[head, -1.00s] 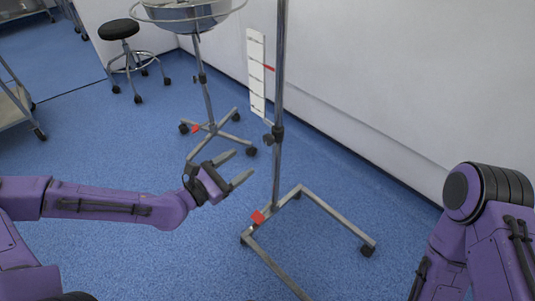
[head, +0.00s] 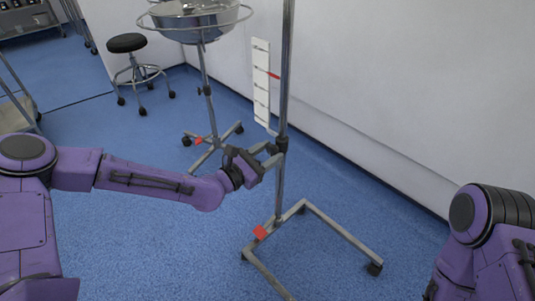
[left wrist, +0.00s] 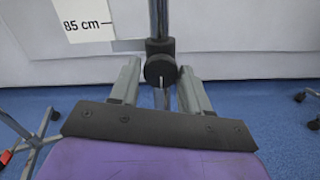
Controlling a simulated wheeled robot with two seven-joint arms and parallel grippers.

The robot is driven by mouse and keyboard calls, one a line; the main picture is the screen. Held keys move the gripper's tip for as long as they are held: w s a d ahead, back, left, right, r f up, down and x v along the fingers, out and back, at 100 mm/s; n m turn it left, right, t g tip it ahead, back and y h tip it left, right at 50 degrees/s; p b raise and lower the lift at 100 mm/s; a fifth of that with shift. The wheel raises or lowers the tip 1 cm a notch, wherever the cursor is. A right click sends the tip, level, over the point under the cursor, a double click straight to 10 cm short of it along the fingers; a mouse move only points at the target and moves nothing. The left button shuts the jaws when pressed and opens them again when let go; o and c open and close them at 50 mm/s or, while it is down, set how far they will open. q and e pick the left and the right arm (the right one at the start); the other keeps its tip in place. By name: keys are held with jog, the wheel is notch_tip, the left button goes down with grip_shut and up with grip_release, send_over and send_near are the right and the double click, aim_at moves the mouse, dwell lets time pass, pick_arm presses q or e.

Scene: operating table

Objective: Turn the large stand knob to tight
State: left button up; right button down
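The large stand is a tall metal pole (head: 287,60) on a wheeled frame base with a red pedal (head: 261,232). A dark collar (head: 281,145) sits on the pole at gripper height. In the left wrist view its round black knob (left wrist: 160,69) faces me, with a light line below its centre. My left gripper (head: 272,155) is open at the collar; its fingers (left wrist: 158,88) lie on either side of the knob, with visible gaps. In the head view the fingers mostly hide the knob. My right gripper is out of view; only my right arm shows.
A white height scale (head: 261,85) with a red pointer (head: 273,76) hangs behind the pole; its 85 cm mark (left wrist: 85,22) shows up close. A smaller stand with a metal basin (head: 195,22) and a black stool (head: 127,43) stand behind left. Blue floor is open in front.

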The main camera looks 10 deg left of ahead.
pick_arm(q)
jog(key=c, duration=0.6)
